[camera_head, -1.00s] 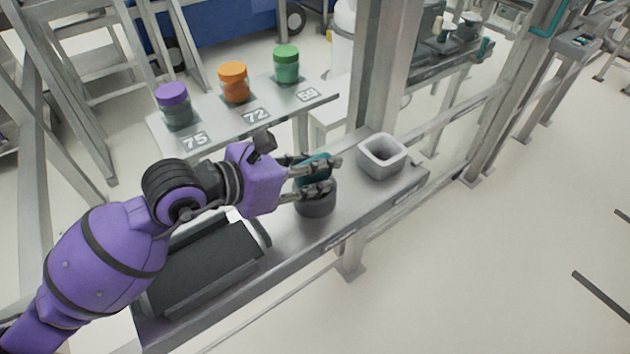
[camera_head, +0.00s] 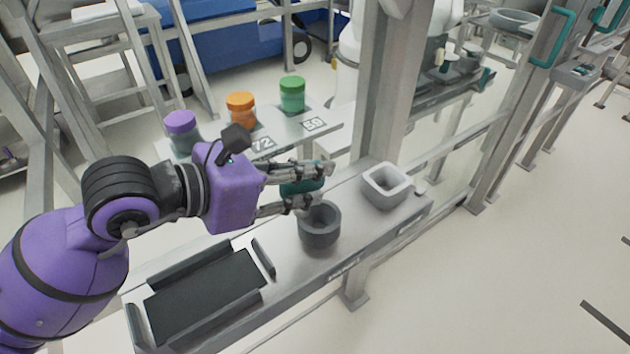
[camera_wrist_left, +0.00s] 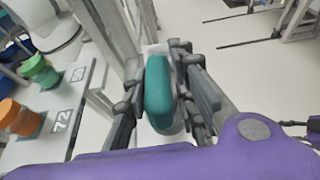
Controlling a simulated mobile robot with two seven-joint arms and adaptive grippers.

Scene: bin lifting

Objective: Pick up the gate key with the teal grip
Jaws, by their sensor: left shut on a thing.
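The teal grip of the gate key (camera_head: 303,186) is between the fingers of my left gripper (camera_head: 312,186). It also shows in the left wrist view (camera_wrist_left: 159,92) as a long rounded teal block, with the gripper fingers (camera_wrist_left: 160,95) closed along both sides. In the head view my left gripper holds it above and slightly behind a dark grey round cup (camera_head: 320,226), whose open top is visible. The fingers hide part of the grip. The rest of the key is not clearly visible. My right gripper is out of view.
A light grey square cup (camera_head: 386,186) stands to the right on the same bench (camera_head: 350,240). A dark tray (camera_head: 205,290) lies at the left. Jars with purple (camera_head: 180,122), orange (camera_head: 240,101) and green (camera_head: 292,82) lids stand on a shelf behind. A metal post (camera_head: 390,90) rises behind the bench.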

